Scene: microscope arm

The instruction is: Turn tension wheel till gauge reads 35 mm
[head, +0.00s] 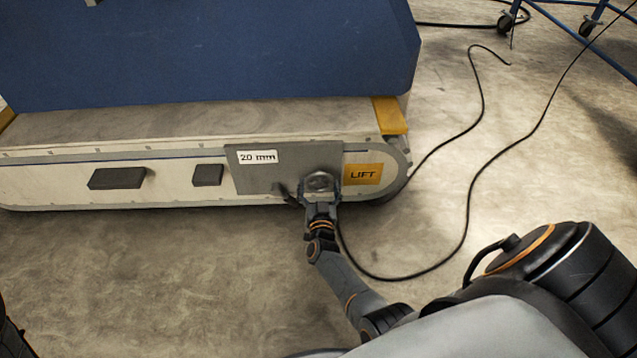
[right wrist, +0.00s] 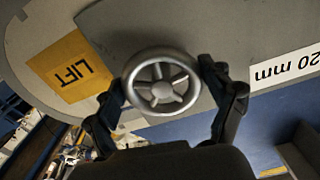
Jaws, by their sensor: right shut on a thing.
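The tension wheel (right wrist: 161,84) is a small silver spoked handwheel on a grey plate (head: 262,178). In the right wrist view my right gripper (right wrist: 168,92) has a finger on either side of the wheel's rim and is shut on it. In the head view my right gripper (head: 319,182) covers most of the wheel at the plate's right part. The gauge (head: 258,157) is a white label reading 20 mm at the plate's upper left. It shows upside down in the right wrist view (right wrist: 287,68). My left gripper is not in view.
A yellow LIFT label (head: 363,174) is right of the plate. Dark blocks (head: 118,178) stick out from the conveyor's side further left. A black cable (head: 474,190) lies on the floor at right. The floor in front is otherwise clear.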

